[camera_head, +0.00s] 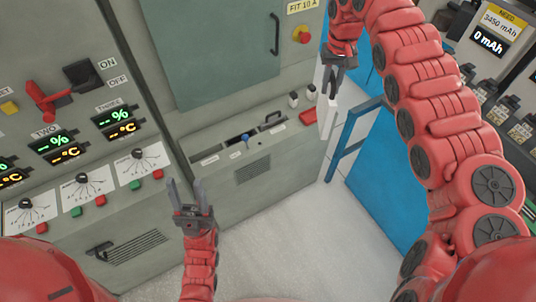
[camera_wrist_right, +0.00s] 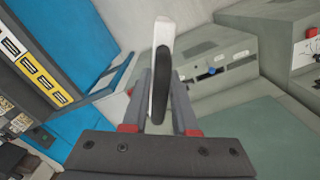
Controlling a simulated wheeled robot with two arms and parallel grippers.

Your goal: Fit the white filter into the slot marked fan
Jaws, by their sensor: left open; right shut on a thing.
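My right gripper (camera_head: 337,72) is shut on the white filter (camera_head: 331,110), which hangs down from its fingers. In the right wrist view the filter (camera_wrist_right: 163,42) is a slim white piece with a dark oval side, standing between the two fingers (camera_wrist_right: 160,90). A grey ledge with a row of dark slots (camera_head: 238,140) is in the cabinet, left of and below the filter; it also shows in the right wrist view (camera_wrist_right: 215,72). The fan mark is too small to read. My left gripper (camera_head: 187,192) is open and empty, in front of the ledge's left end.
A control panel with dials (camera_head: 82,185) is at left. The pale floor (camera_head: 290,220) is clear.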

